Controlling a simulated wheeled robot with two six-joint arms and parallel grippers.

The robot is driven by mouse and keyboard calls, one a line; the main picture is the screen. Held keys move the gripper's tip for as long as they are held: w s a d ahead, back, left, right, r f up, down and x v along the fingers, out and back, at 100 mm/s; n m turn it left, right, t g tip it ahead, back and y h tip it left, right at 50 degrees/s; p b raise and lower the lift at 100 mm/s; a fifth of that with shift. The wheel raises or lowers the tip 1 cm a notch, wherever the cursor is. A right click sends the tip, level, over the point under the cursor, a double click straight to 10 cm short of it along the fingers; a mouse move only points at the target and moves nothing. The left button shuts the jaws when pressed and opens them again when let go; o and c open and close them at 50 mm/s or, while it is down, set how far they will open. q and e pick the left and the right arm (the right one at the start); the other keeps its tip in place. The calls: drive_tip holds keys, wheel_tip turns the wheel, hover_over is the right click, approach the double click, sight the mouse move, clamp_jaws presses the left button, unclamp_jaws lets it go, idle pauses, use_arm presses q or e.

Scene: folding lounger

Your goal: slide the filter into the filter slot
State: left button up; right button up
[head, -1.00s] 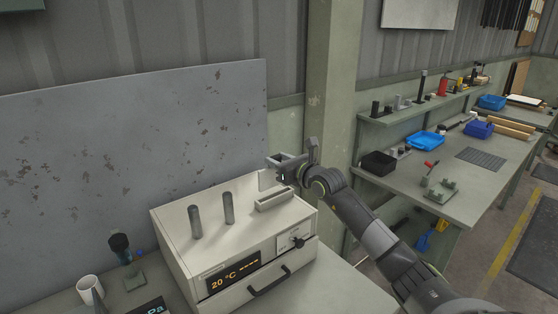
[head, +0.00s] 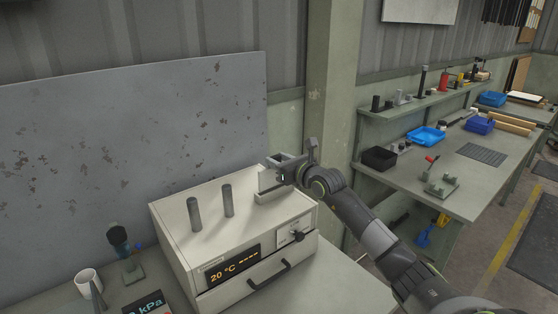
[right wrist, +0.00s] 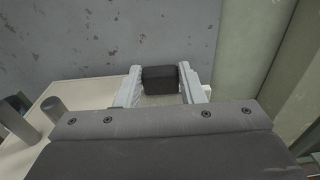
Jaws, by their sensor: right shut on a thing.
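My right gripper (head: 284,172) is above the right end of the cream box-shaped instrument (head: 185,232). It is shut on the filter, a thin pale plate (head: 266,180) hanging upright below the fingers. In the right wrist view a dark block (right wrist: 159,79), which looks like the filter's grip, sits between the two grey fingers. The filter slot (head: 270,197) is the raised pale frame on top of the instrument. The plate's lower edge is at the slot, partly hidden by its front wall; I cannot tell how deep it is. My left gripper is not in view.
Two grey posts (head: 227,200) stand on the instrument, left of the slot. A white mug (head: 88,282) and a dark-headed tool on a stand (head: 119,240) are at the left. A grey panel (head: 130,130) stands behind. Another workbench (head: 460,190) with trays is at the right.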

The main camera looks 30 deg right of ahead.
drive_tip(key=shift+f+b, duration=1.25)
drive_tip(key=shift+f, duration=0.7)
drive_tip(key=o, duration=1.1)
drive_tip(key=shift+r, duration=0.1)
drive_tip(key=shift+s+r+p, duration=0.1)
drive_tip(key=shift+s+p, duration=0.3)
drive_tip(key=shift+p, duration=0.25)
drive_tip(key=s+p, duration=0.4)
drive_tip(key=s, duration=0.1)
drive_tip(key=s+d+p, duration=0.1)
drive_tip(key=s+p, duration=0.4)
drive_tip(key=s, duration=0.1)
drive_tip(key=s+r+p, duration=0.1)
drive_tip(key=s+p, duration=0.3)
drive_tip(key=s, duration=0.1)
drive_tip(key=shift+s+d+p, duration=0.2)
drive_tip(key=shift+s+p, duration=0.1)
drive_tip(key=shift+p, duration=0.1)
